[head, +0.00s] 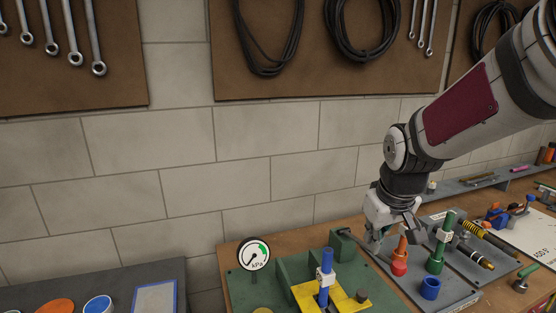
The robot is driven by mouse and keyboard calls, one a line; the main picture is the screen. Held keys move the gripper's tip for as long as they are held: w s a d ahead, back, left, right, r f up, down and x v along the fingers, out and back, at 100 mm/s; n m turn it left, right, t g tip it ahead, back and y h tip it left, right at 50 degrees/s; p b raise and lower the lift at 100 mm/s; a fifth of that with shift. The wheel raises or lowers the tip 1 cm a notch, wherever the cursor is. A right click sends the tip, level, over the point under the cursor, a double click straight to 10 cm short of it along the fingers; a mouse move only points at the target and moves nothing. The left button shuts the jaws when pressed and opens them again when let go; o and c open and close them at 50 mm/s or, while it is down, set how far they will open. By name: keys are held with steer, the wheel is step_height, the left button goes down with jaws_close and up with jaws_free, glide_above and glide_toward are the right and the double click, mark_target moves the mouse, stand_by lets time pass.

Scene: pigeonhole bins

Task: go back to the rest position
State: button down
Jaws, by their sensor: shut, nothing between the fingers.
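My gripper (374,247) hangs at the end of my arm, pointing down over the wooden bench at the right. It is shut and holds nothing. Its fingertips are small in the head view and lie beside the orange and red pieces. My arm reaches in from the upper right edge.
Below my gripper is a grey tray (462,300) with a red piece (399,268), a blue ring (431,288) and a green post (437,258). Left of it stand a green fixture (285,268), a blue post (327,262) and a dial gauge (253,254). Tools hang on the wall.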

steer(key=s+r+m, duration=0.1)
steer(key=s+r, duration=0.3)
steer(key=s, duration=0.6)
steer(key=s+a+r+m+t, duration=0.1)
steer(key=s+r, duration=0.3)
steer(key=s, duration=0.7)
steer(key=shift+s+a+r+m+t, duration=0.2)
steer(key=shift+a+m+t, duration=0.1)
steer(key=shift+m, duration=0.1)
